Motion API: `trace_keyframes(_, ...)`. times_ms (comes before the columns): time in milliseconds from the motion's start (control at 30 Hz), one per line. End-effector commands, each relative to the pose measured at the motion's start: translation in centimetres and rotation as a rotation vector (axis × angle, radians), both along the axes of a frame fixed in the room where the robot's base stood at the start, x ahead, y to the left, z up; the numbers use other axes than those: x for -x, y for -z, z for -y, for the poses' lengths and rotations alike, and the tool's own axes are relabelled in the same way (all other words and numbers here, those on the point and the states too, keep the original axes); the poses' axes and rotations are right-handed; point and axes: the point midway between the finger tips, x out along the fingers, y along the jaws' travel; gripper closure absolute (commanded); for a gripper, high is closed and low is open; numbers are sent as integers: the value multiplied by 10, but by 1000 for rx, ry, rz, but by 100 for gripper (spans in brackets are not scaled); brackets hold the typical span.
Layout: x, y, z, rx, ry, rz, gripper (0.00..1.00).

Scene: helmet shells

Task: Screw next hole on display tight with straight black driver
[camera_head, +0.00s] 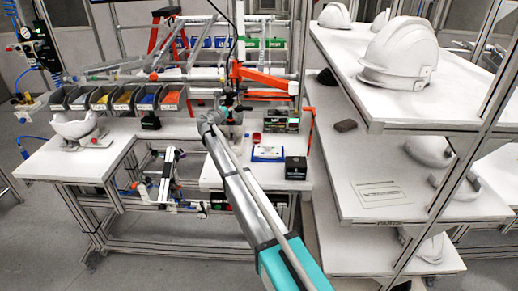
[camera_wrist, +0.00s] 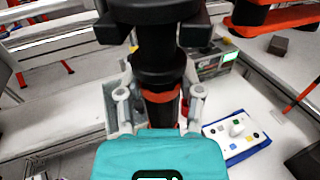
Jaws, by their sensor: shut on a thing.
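A black driver with an orange ring (camera_wrist: 160,90) stands upright in the wrist view, between the two grey fingers of my gripper (camera_wrist: 160,112). The fingers are shut on it. Its lower end is hidden behind the teal part of my gripper. In the head view my gripper (camera_head: 229,114) is small at the end of my outstretched arm, over the right part of the workbench, and the driver there is hard to make out. A box with a small lit green display (camera_head: 280,120) stands right of my gripper. It also shows in the wrist view (camera_wrist: 214,66). The screw hole cannot be seen.
A blue-edged white panel with coloured buttons (camera_head: 267,153) and a black box (camera_head: 296,168) lie on the bench in front of the display. Part bins (camera_head: 126,98) and a helmet shell on a stand (camera_head: 74,124) are at left. Shelves with helmets (camera_head: 398,50) stand at right.

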Motion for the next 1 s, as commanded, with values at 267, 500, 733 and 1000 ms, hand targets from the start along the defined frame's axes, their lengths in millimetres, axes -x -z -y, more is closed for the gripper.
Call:
trace_keyframes(267,0,-3,0,-1,0,-1,100)
trace_keyframes(500,0,-18,0,-1,0,-1,100)
trace_keyframes(733,0,-33,0,0,0,-1,100)
trace_keyframes(1000,0,-51,0,0,0,0,100)
